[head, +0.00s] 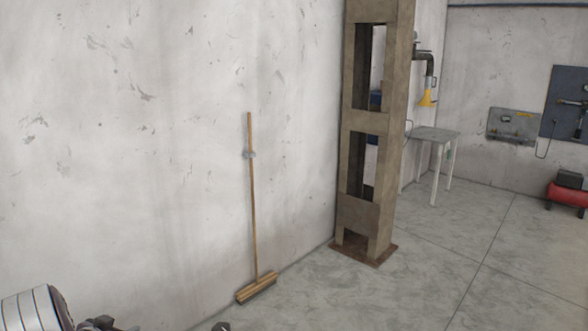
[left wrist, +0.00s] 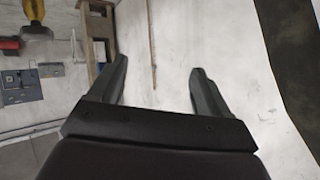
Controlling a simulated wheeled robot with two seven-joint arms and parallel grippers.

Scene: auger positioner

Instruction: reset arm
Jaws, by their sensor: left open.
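My left gripper (left wrist: 158,66) shows in the left wrist view with its two dark fingers spread wide apart and nothing between them. The pale wall lies beyond the fingers. In the head view, part of my left arm (head: 38,309) comes in at the bottom left corner, and most of the gripper is cut off by the lower edge. My right gripper is in neither view.
A broom (head: 253,200) leans on the white wall (head: 150,150); its handle (left wrist: 151,45) shows beyond the fingers. A brown steel column (head: 385,150) stands to its right. Farther back are a small table (head: 436,134) and a red compressor (head: 567,195). The right foreground floor is clear.

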